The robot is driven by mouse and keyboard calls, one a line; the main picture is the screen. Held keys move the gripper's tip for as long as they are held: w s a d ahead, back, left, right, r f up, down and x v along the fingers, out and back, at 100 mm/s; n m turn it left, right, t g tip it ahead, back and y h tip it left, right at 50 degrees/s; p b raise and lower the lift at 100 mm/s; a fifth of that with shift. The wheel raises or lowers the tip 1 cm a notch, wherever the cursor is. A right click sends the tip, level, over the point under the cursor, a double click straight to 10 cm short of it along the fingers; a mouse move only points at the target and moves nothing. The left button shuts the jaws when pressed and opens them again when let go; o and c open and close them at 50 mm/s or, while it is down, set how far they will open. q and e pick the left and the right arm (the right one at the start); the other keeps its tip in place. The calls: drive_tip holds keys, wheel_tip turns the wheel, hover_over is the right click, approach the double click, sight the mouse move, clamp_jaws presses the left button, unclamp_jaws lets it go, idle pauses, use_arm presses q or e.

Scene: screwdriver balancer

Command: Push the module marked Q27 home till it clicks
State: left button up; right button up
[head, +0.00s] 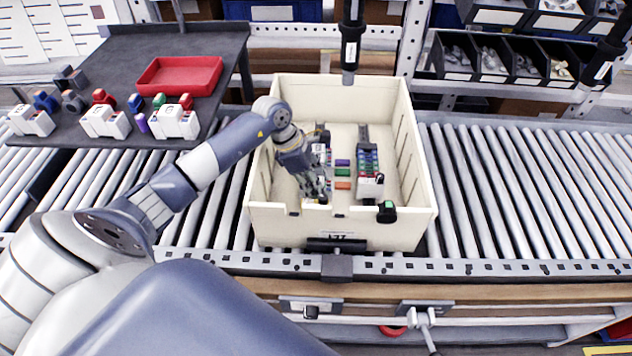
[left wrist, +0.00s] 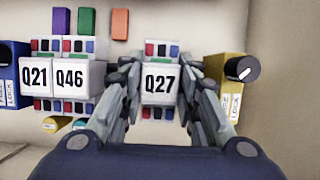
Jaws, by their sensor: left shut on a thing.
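In the left wrist view, the white module marked Q27 (left wrist: 160,84) stands between the fingers of my left gripper (left wrist: 158,92), which is shut on its sides. Coloured terminals show at both ends of the module. Modules Q21 (left wrist: 35,76) and Q46 (left wrist: 71,78) sit side by side to the left, with a gap between Q46 and Q27. A yellow block reading LOCK (left wrist: 228,92) stands to the right. In the head view my left gripper (head: 318,188) reaches down into the cream crate (head: 345,226) and largely hides Q27. I cannot tell how deep Q27 sits. My right gripper is out of view.
In the crate, purple, green and orange blocks (head: 343,173) lie beside another row of modules (head: 368,165). A black tool (head: 351,45) hangs above the crate's back. The crate stands on a roller conveyor (head: 510,190). A dark side table (head: 120,60) holds a red tray (head: 180,76).

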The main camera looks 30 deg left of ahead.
use_arm(q)
drive_tip(key=shift+f+b, duration=0.25)
drive_tip(key=shift+b, duration=0.1)
idle(0.4)
drive_tip(key=o, duration=1.3)
drive_tip(key=shift+c, duration=0.2)
drive_tip(key=shift+r, duration=0.15)
drive_tip(key=v, duration=1.1)
drive_tip(key=shift+r, duration=0.35)
drive_tip(key=shift+s+a, duration=0.1)
